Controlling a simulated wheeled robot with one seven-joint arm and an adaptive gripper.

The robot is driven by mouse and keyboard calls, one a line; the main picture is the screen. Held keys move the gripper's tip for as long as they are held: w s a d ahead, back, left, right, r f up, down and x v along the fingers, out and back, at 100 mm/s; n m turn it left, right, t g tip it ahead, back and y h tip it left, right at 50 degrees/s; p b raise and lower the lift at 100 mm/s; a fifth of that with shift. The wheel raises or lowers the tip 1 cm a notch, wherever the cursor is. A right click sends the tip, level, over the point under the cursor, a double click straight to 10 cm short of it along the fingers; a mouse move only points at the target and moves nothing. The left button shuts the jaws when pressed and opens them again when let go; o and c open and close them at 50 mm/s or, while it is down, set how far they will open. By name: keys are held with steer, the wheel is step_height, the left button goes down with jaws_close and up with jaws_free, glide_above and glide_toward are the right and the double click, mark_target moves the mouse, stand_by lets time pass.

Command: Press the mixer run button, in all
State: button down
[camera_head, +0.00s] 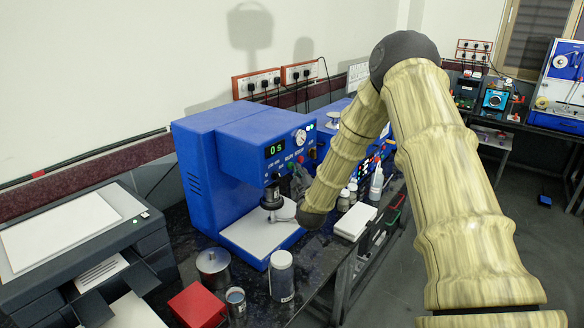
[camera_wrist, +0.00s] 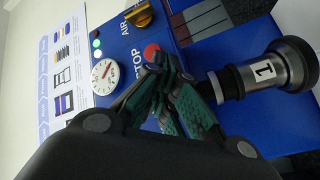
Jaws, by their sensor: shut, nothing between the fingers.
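The blue mixer (camera_head: 215,140) stands on the dark bench, its display reading "0 s" and its front marked RUN and STOP. My gripper (camera_head: 299,178) is shut and empty, close in front of the button area. In the wrist view my gripper's dark green fingers (camera_wrist: 160,65) lie together over the panel, by the red stop button (camera_wrist: 151,52). I cannot tell whether the fingertips touch the panel.
A dark cylindrical head (camera_head: 271,196) hangs under the mixer's front; in the wrist view it bears a "1" label (camera_wrist: 263,71). A gauge (camera_wrist: 105,76) and yellow knob (camera_wrist: 138,15) flank the buttons. Jars (camera_head: 281,276), a red box (camera_head: 197,306) and a printer (camera_head: 80,235) stand nearby.

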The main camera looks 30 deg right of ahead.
steer(key=shift+s+d, duration=0.15)
steer(key=shift+s, duration=0.25)
steer(key=s, duration=0.1)
steer(key=s+d, duration=0.1)
steer(key=s, duration=0.1)
steer(key=s+d, duration=0.1)
steer(key=shift+s, duration=0.35)
stand_by(0.4)
stand_by(0.6)
